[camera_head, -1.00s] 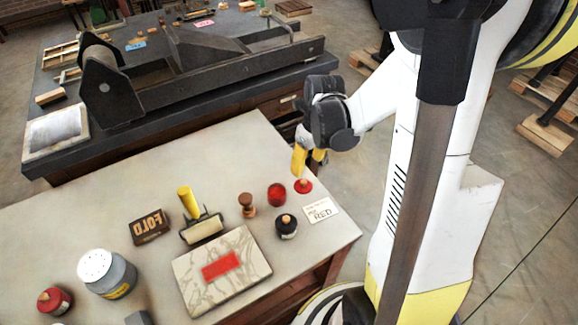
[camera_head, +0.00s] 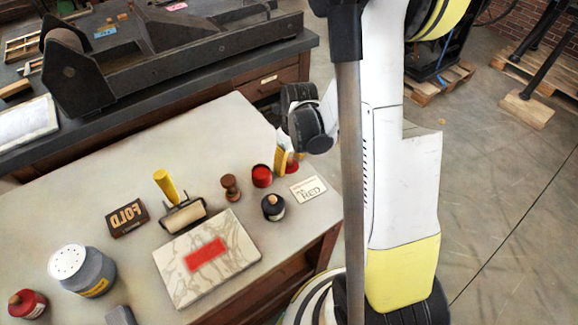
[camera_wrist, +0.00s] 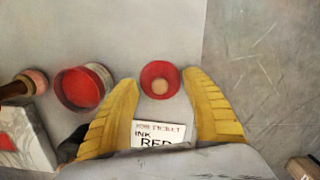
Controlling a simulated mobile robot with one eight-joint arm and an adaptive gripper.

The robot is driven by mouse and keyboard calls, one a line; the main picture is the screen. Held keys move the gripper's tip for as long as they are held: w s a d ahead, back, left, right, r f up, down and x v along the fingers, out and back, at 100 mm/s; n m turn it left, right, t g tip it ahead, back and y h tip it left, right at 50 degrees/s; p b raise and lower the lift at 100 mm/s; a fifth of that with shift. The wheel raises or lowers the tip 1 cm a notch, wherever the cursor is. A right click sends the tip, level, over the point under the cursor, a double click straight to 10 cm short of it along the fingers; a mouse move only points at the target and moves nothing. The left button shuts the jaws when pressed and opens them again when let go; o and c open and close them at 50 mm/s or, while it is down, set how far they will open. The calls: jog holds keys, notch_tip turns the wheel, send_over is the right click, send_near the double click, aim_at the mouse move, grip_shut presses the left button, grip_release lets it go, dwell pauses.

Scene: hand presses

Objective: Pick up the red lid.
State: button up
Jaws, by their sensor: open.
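The red lid (camera_wrist: 160,68), round with a pale wooden knob, lies on the pale table and shows whole in the wrist view. It sits between the tips of my open gripper (camera_wrist: 161,82), with a gap on each side. In the head view my gripper's yellow fingers (camera_head: 286,160) are low over the table's right end and largely hide the lid. I cannot tell the exact height of the fingertips above the table. An open red ink tin (camera_wrist: 82,88) stands left of the left finger; it also shows in the head view (camera_head: 262,177).
A card reading "RED" (camera_head: 308,190) lies near the lid. A black-topped bottle (camera_head: 273,207), a wooden-handled stamp (camera_head: 230,187), a roller (camera_head: 182,214) and a marble slab (camera_head: 170,268) are to the left. The table's right edge is close to the lid.

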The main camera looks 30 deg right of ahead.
grip_shut()
jog(key=shift+r, duration=0.2)
